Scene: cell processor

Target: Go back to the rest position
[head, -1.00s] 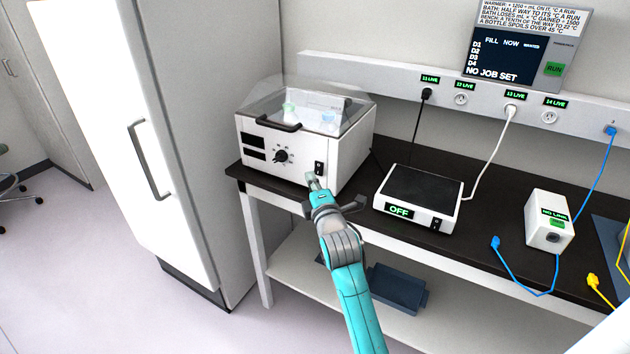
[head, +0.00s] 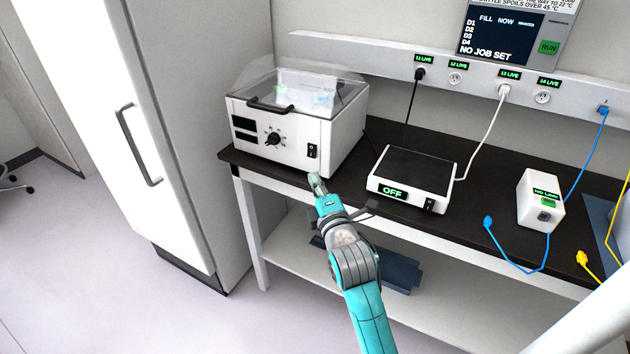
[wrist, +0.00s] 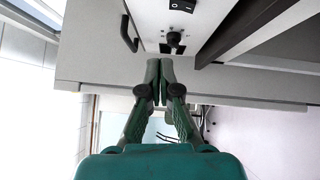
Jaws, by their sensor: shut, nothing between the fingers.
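My gripper (head: 317,183) is shut and empty. In the head view it is in front of the bench's front edge, just below the white water bath (head: 300,130) and its rocker switch (head: 312,151).
The dark bench top (head: 455,230) carries a flat plate device (head: 412,170) reading OFF and a white box (head: 540,200) with a blue cable. A tall white cabinet (head: 110,120) stands at the left. A blue tray (head: 400,272) lies on the lower shelf. Open floor is at lower left.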

